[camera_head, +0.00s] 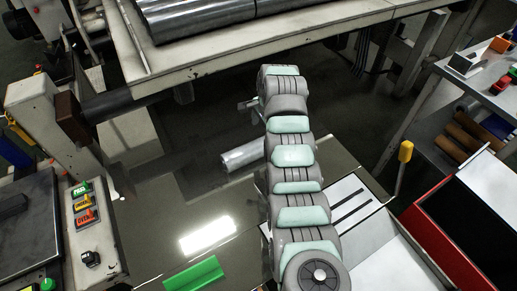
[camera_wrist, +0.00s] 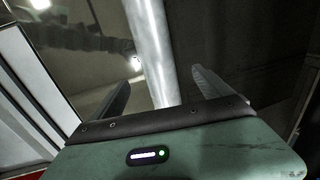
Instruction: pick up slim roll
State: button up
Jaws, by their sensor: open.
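A slim silver roll (camera_head: 243,155) lies on the glossy flat surface beside my arm in the head view, its right end hidden behind the arm. In the wrist view a long silver roll (camera_wrist: 150,45) runs from the top edge down between the two fingers of my gripper (camera_wrist: 164,76). The fingers are spread, with a gap visible on each side of the roll. The gripper body hides the roll's near end.
A large silver roll (camera_head: 200,14) lies on the machine bed at the top. A control panel (camera_head: 90,225) with buttons stands at left. A green piece (camera_head: 194,274) lies at the bottom. A red bin (camera_head: 446,215) and a shelf (camera_head: 455,105) with small items stand at right.

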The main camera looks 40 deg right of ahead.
aim_at(261, 143)
jog(key=f, duration=0.1)
jog(key=f+b, duration=0.1)
jog(key=f, duration=0.2)
jog(key=shift+w+f, duration=0.3)
jog(key=f+b, duration=0.5)
jog(key=shift+w, duration=0.35)
jog(key=shift+d+r, duration=0.1)
grip_shut()
dwell(0.4)
